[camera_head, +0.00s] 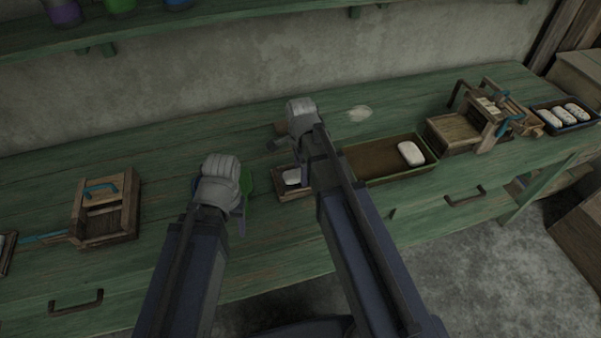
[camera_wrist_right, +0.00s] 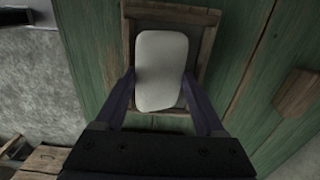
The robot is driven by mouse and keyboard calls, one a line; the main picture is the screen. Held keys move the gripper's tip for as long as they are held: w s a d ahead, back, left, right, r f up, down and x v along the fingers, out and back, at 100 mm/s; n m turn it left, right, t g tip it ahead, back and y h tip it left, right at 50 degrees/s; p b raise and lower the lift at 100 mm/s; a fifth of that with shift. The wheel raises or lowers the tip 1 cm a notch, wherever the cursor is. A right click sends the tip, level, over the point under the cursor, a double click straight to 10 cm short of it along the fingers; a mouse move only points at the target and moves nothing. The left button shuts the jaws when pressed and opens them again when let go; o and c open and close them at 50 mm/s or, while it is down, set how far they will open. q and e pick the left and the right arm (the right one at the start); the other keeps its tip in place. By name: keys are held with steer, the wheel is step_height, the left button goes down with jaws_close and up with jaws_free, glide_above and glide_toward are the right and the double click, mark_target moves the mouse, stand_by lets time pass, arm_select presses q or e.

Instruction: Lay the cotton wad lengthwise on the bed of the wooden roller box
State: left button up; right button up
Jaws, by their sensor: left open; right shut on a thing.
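A white cotton wad (camera_head: 292,176) lies over a small wooden-framed box (camera_head: 297,195) on the green bench. In the right wrist view the wad (camera_wrist_right: 161,70) is between my right gripper's fingers (camera_wrist_right: 162,100). Its long side runs along the long side of the wooden frame (camera_wrist_right: 206,45). I cannot tell whether the wad touches the box floor. In the head view my right gripper (camera_head: 289,160) is shut on the wad, and its arm hides part of the box. My left gripper (camera_head: 217,198) is open to the left, by a green dish (camera_head: 247,182).
A long brown tray (camera_head: 365,162) with another white wad (camera_head: 411,153) stands right of the box. A wooden device with blue handles (camera_head: 455,130) and a dark tray of several pieces (camera_head: 565,115) are further right. A blue-handled wooden frame (camera_head: 105,230) stands left.

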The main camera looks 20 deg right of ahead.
arm_select(q)
steer(key=shift+w+a+r, duration=0.1)
steer(key=shift+w, duration=0.05)
arm_select(e)
steer(key=shift+w+a+r, duration=0.1)
steer(key=shift+w, duration=0.35)
arm_select(q)
steer(key=shift+r+p, duration=0.45)
steer(key=shift+p, duration=0.05)
arm_select(e)
steer(key=shift+r, duration=0.45)
steer(key=r+p, duration=0.5)
steer(key=shift+d+r+p, duration=0.25)
steer(key=shift+r+p, duration=0.05)
arm_select(q)
step_height(320, 180, up, 6)
steer(key=shift+f, duration=0.25)
arm_select(e)
steer(key=shift+f, duration=0.1)
arm_select(q)
steer(key=shift+c, duration=0.7)
arm_select(e)
steer(key=shift+a, duration=0.1)
